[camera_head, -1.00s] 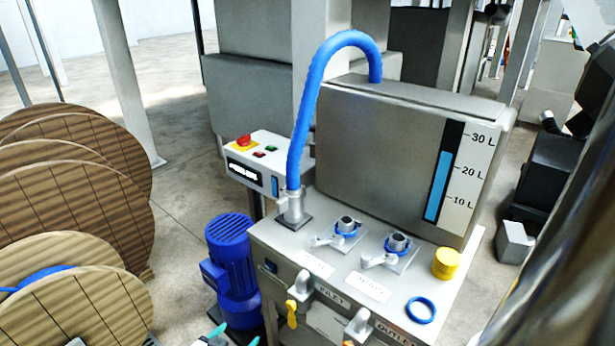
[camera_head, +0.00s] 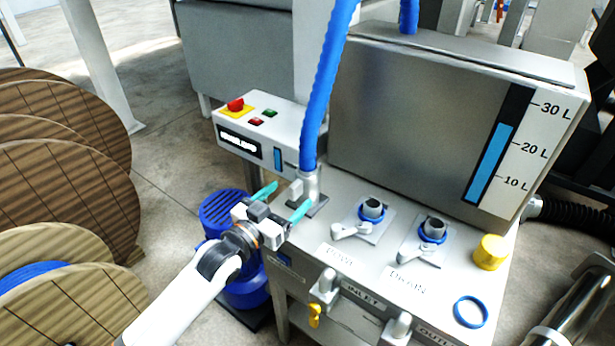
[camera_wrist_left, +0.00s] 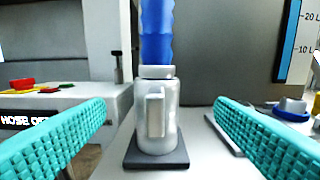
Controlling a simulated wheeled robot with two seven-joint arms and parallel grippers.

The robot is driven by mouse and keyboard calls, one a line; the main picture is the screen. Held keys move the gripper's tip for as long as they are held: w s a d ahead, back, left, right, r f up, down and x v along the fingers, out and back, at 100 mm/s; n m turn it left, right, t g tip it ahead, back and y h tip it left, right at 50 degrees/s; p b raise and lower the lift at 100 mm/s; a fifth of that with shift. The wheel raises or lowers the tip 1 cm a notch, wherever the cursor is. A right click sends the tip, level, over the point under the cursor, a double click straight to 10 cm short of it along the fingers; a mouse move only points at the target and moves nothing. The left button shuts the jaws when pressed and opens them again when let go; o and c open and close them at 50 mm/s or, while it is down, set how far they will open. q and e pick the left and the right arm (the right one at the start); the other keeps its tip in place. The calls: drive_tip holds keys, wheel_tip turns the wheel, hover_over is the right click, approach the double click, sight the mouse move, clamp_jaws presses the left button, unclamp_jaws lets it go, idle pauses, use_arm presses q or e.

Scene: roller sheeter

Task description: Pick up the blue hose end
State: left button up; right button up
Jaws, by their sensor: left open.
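The blue hose (camera_head: 322,85) rises from a grey-white end fitting (camera_head: 309,184) on the left part of the machine top and arches back to the tank. In the left wrist view the blue hose (camera_wrist_left: 157,30) enters the pale fitting (camera_wrist_left: 157,110), which stands upright on a dark square base. My left gripper (camera_head: 284,196) is open, with teal fingers, just in front and left of the fitting. In the left wrist view the fingers (camera_wrist_left: 160,135) lie on both sides of the fitting, apart from it. My right gripper is not in view.
A yellow cap (camera_head: 490,252) and a loose blue ring (camera_head: 470,312) lie farther right. The control box (camera_head: 262,135) is behind left, the tank (camera_head: 420,120) behind, and a blue motor (camera_head: 228,212) below.

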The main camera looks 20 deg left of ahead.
sight(300, 182)
use_arm(q)
drive_tip(key=shift+w+d, duration=0.1)
drive_tip(key=shift+w, duration=0.45)
drive_tip(key=x, duration=0.5)
drive_tip(key=shift+f, duration=0.3)
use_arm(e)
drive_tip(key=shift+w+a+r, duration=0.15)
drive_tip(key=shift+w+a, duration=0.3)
use_arm(q)
drive_tip(key=shift+c, duration=0.8)
drive_tip(key=c, duration=1.2)
drive_tip(key=shift+r, duration=0.15)
drive_tip(key=shift+c, duration=0.4)
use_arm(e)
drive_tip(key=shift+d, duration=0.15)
use_arm(q)
drive_tip(key=shift+r, duration=0.35)
wheel_tip(300, 182, up, 9)
drive_tip(key=shift+r+p, duration=0.1)
drive_tip(key=shift+p, duration=0.45)
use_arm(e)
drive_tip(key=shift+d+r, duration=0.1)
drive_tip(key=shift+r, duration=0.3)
